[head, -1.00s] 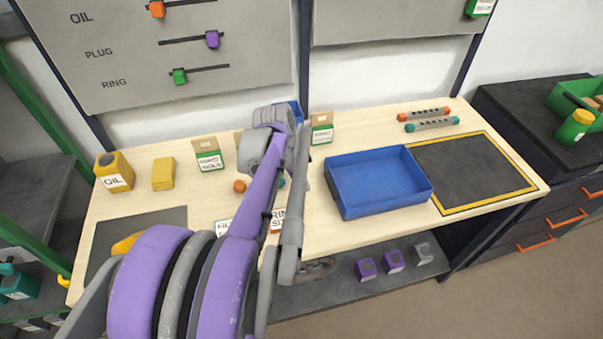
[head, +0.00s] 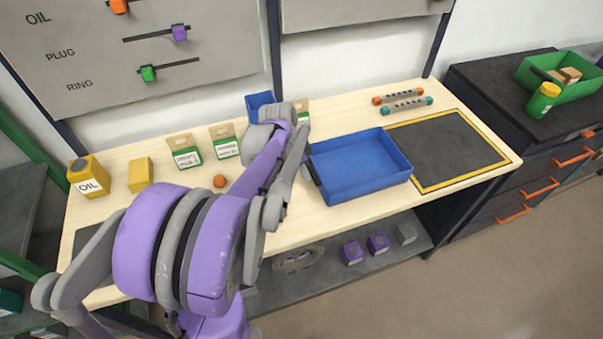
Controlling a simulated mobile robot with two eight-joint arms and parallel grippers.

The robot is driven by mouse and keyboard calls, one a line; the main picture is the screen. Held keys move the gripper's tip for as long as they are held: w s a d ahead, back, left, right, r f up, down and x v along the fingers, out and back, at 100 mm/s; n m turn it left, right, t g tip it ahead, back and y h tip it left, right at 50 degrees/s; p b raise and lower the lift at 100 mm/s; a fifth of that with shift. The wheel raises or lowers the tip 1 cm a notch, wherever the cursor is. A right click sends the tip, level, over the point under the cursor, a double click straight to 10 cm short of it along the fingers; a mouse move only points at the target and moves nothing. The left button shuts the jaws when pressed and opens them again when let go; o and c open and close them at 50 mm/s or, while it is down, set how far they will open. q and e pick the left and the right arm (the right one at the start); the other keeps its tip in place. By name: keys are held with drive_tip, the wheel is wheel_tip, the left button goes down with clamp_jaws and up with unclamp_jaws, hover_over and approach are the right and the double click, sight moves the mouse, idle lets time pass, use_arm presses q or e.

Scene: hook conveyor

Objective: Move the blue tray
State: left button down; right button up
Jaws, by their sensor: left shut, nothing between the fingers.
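The blue tray (head: 362,168) is empty and lies flat on the wooden workbench, right of its middle. Its right side lies along the left edge of a dark mat with a yellow border (head: 452,150). My left arm reaches in from the left and crosses the front of the bench. My left gripper (head: 312,172) is shut and empty close to the tray's left wall. My arm partly hides it, and I cannot tell whether it touches the tray. My right gripper is not in view.
On the bench stand a yellow oil can (head: 88,177), a yellow block (head: 140,173), green-and-tan boxes (head: 185,152), an orange ball (head: 220,181) and a blue bin (head: 259,104). Two rods (head: 405,105) lie behind the tray. The bordered mat is clear.

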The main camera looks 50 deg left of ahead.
use_arm(q)
hover_over(372, 165)
drive_tip(key=s, duration=0.1)
drive_tip(key=shift+s+a, duration=0.1)
drive_tip(key=shift+a, duration=0.25)
drive_tip(key=w+d, duration=0.1)
drive_tip(key=w, duration=0.3)
drive_tip(key=w+d+p, duration=0.1)
drive_tip(key=w+d, duration=0.1)
drive_tip(key=w, duration=0.1)
drive_tip(key=w+d+p, duration=0.1)
drive_tip(key=w, duration=0.3)
drive_tip(key=shift+w+d, duration=0.3)
drive_tip(key=shift+d, duration=0.05)
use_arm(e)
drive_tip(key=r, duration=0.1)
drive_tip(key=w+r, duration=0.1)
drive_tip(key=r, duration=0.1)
use_arm(q)
drive_tip(key=shift+s, duration=0.2)
